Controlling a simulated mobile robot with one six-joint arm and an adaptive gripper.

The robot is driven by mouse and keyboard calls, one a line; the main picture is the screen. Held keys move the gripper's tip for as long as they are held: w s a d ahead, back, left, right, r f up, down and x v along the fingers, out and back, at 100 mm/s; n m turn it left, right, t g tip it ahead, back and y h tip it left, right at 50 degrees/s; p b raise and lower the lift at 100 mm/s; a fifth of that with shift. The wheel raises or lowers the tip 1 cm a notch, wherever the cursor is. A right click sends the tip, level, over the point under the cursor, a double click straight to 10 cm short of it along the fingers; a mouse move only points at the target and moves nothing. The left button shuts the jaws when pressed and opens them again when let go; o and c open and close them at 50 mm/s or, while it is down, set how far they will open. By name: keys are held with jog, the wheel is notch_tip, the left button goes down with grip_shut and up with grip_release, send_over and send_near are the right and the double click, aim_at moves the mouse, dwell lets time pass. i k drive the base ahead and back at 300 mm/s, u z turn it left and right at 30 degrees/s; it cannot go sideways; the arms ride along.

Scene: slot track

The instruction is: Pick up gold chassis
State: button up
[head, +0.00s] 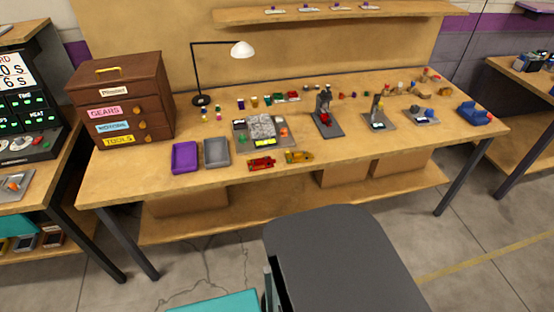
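The gold chassis (299,157) is a small yellow-gold car body lying near the front edge of the wooden workbench (345,155), around the middle of its length. A red chassis (262,163) lies just to its left, with a small gap between them. Nothing covers the gold chassis from this view. My gripper is not in view, so its state and its distance from the chassis do not show.
Behind the gold chassis is a grey work mat with small parts (240,128). A purple tray (185,157) and a grey tray (216,152) stand left. A dark stand (326,120) is behind right. A lamp (242,49) and drawer cabinet (118,98) stand further left.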

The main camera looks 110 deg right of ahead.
aim_at(294, 157)
jog(key=u, duration=0.05)
jog(key=i, duration=0.55)
jog(key=z, duration=3.1)
jog(key=i, duration=0.3)
jog(key=z, duration=0.25)
